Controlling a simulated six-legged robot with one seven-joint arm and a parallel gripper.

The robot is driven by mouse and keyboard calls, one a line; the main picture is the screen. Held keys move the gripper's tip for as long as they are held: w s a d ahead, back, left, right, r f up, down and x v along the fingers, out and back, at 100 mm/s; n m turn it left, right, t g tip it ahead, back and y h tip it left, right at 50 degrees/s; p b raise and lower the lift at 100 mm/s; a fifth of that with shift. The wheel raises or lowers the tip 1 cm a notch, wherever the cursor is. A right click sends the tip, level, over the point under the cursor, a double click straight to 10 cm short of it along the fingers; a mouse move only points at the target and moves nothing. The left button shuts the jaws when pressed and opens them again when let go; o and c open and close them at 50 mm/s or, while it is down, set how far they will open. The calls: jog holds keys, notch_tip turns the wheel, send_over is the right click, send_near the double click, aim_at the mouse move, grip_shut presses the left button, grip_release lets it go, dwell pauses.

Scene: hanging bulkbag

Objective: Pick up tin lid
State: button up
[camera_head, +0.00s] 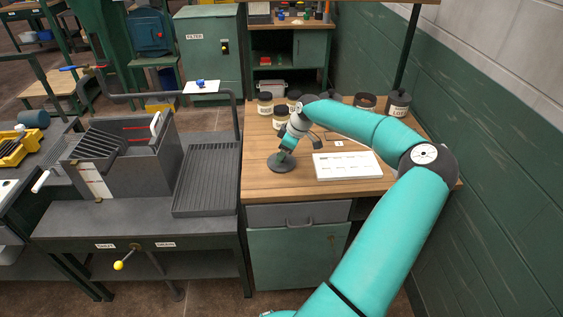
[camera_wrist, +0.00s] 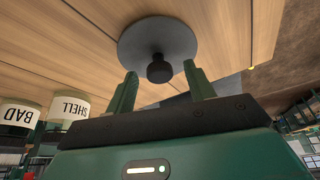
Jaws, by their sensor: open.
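The tin lid (camera_head: 281,164) is a dark grey round disc lying on the wooden workbench, near its left front corner. In the wrist view the lid (camera_wrist: 136,36) shows its flat disc with a black knob (camera_wrist: 159,70) at its centre. My gripper (camera_head: 284,154) is right above the lid in the head view. In the wrist view my gripper (camera_wrist: 160,75) is open, its two green fingers on either side of the knob with gaps between. The fingers do not visibly touch the knob. Part of the lid is hidden behind my gripper in the head view.
The wooden bench (camera_head: 262,192) carries a white board (camera_head: 347,165) to the right of the lid. Several jars, one a labelled jar (camera_head: 265,104), stand at the back. A dark ribbed tray (camera_head: 207,178) lies left of the bench. A green wall (camera_head: 480,150) bounds the right.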

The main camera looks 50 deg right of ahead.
jog(key=shift+c, duration=0.4)
jog(key=c, duration=1)
jog(key=shift+r, duration=0.15)
